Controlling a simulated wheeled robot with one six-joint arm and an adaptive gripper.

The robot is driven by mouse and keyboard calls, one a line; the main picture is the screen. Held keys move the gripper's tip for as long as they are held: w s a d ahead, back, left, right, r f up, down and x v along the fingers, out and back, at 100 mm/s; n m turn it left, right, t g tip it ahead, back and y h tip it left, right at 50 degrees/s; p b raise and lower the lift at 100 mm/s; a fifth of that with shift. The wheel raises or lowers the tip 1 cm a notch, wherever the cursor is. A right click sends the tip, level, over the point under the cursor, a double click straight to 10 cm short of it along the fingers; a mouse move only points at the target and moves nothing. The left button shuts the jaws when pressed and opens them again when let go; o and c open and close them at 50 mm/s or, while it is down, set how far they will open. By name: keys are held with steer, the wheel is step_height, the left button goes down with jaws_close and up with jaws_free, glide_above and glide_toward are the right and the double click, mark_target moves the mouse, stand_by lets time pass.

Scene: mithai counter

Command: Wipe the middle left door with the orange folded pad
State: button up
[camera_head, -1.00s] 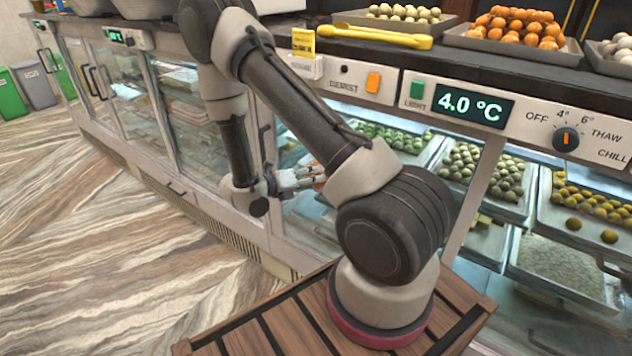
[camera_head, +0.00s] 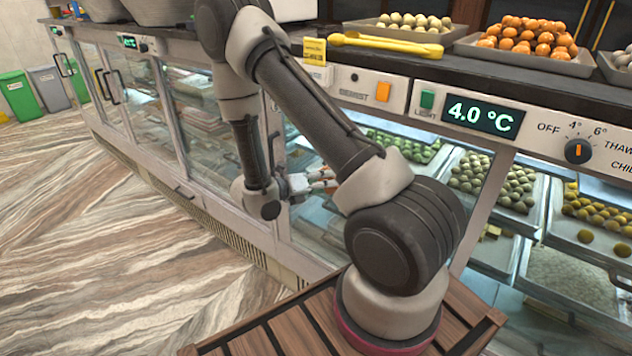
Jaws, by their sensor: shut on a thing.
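My gripper (camera_head: 318,180) is small in view, low in front of the glass front of the counter, at the end of my bent arm. It is shut on the orange folded pad (camera_head: 323,171), of which only a small reddish-orange bit shows at the fingertips. The rest of the pad is hidden by the fingers and my arm. The glass door (camera_head: 312,238) behind the gripper seems to be the middle left door; my arm covers part of it. I cannot tell whether the pad touches the glass.
A dark upright handle (camera_head: 273,150) stands by my forearm. The countertop (camera_head: 460,70) carries yellow tongs (camera_head: 385,44) and trays of sweets (camera_head: 525,58). A control panel (camera_head: 520,122) runs below it. Bins (camera_head: 50,88) stand far left. The striped floor (camera_head: 90,220) at left is clear.

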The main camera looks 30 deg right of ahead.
steer(key=s, duration=0.2)
steer(key=s+d, duration=0.1)
steer(key=s, duration=0.1)
steer(key=shift+s+d, duration=0.1)
steer(key=shift+d, duration=0.1)
stand_by(0.3)
steer(key=shift+s+a, duration=0.35)
steer(key=shift+a, duration=0.6)
steer(key=shift+s+a, duration=0.35)
steer(key=shift+a, duration=0.55)
steer(key=shift+s+a, duration=0.35)
steer(key=shift+a, duration=0.6)
steer(key=shift+a, duration=0.1)
steer(key=shift+s+a, duration=0.25)
steer(key=shift+a, duration=0.45)
steer(key=shift+s+a, duration=0.25)
steer(key=shift+a, duration=0.4)
